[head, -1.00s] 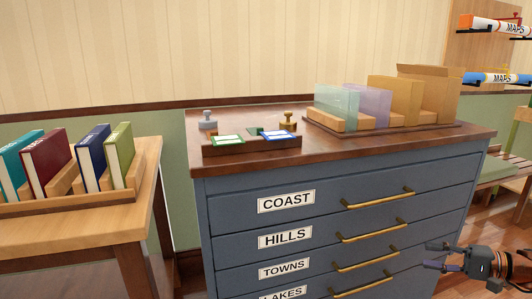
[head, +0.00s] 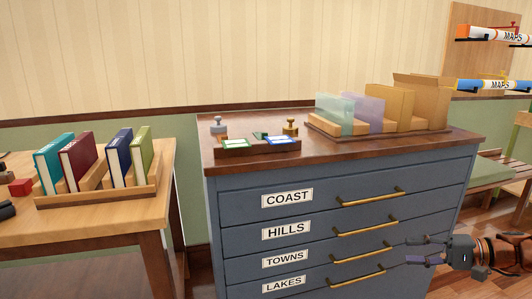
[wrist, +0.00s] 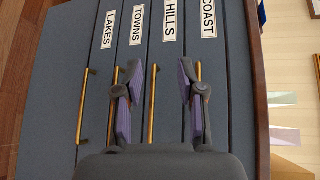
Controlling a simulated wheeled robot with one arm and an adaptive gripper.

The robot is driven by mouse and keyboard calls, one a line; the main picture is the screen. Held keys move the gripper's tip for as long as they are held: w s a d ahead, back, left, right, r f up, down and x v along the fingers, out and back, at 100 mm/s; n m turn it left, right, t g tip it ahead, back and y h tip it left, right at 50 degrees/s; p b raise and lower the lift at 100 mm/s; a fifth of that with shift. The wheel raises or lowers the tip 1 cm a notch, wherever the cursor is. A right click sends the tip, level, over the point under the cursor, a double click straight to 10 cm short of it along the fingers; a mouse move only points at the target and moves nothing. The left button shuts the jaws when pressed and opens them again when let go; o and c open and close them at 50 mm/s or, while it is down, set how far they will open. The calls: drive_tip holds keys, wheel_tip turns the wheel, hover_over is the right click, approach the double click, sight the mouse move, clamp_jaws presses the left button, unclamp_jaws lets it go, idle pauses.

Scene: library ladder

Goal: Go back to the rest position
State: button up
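My gripper (head: 418,250) is at the lower right of the head view, in front of the right side of the blue drawer cabinet (head: 240,210). Its two fingers are spread apart with nothing between them. In the wrist view my gripper (wrist: 158,85) points at the drawer fronts, which appear turned sideways. The brass handles (wrist: 152,105) show behind and beside the fingers. I cannot tell the exact gap between fingertips and drawers. All the labelled drawers in view look shut.
The cabinet top carries a stamp tray (head: 230,153) and a rack (head: 440,131) of folders. A wooden table (head: 110,216) with upright books stands left, a gap between it and the cabinet. A bench (head: 492,172) and map tubes (head: 494,86) on a wall rack are at right.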

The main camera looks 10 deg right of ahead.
drive_tip(key=s+a+r+n+g+h+p, duration=0.2)
drive_tip(key=s+a+r+n+g+p, duration=0.15)
drive_tip(key=a+r+p, duration=0.75)
drive_tip(key=s+a+r+n+g+h+p, duration=0.2)
drive_tip(key=s+a+r+g+p, duration=0.45)
drive_tip(key=a, duration=0.85)
drive_tip(key=s+a+r+n+h+p, duration=0.1)
drive_tip(key=s+a+r+h+p, duration=0.35)
drive_tip(key=s+r+p, duration=0.25)
drive_tip(key=s+d+r+h+p, duration=0.2)
drive_tip(key=s+r+p, duration=0.1)
drive_tip(key=s+p, duration=0.2)
drive_tip(key=s+d+r+t+h+p, duration=0.1)
drive_tip(key=s+d+r+h+p, duration=0.1)
drive_tip(key=s+p, duration=0.4)
drive_tip(key=shift+d+r+n+h, duration=0.35)
drive_tip(key=shift+d+r+h, duration=0.1)
drive_tip(key=shift+h, duration=0.2)
